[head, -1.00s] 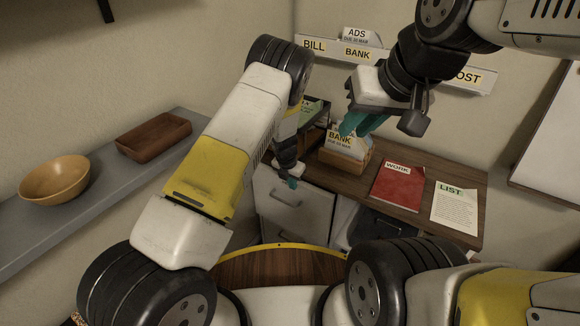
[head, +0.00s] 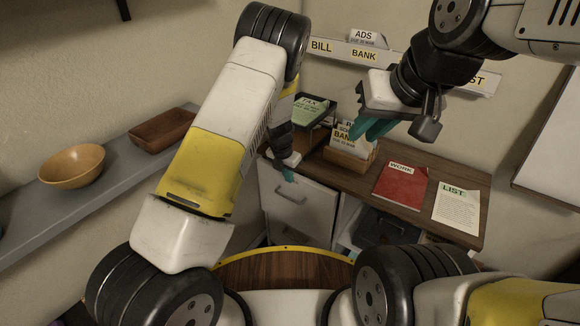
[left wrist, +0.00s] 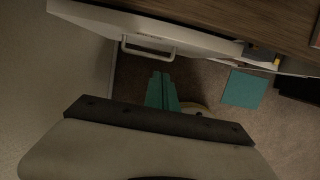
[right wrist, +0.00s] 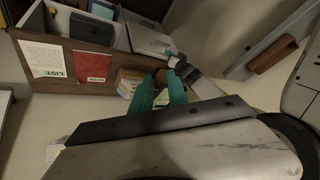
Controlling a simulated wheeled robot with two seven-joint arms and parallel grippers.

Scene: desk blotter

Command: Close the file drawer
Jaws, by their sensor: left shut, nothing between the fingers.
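The file drawer's white front with a bar handle (head: 292,198) is under the left part of the desk. In the left wrist view its handle (left wrist: 147,48) is just beyond my left fingertips, and the front's top edge runs close along the desk edge. How far the drawer stands out is hard to tell. My left gripper (head: 288,175) is shut and empty by the drawer front; its teal fingers (left wrist: 160,78) appear apart from the handle. My right gripper (head: 374,128) is raised above the desk, open and empty; its fingers also show spread in the right wrist view (right wrist: 160,85).
The desk carries a letter box (head: 350,150), a green TAX folder (head: 313,110), a red WORK folder (head: 401,184) and a LIST sheet (head: 457,208). A side shelf holds a bowl (head: 72,166) and a tray (head: 163,130).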

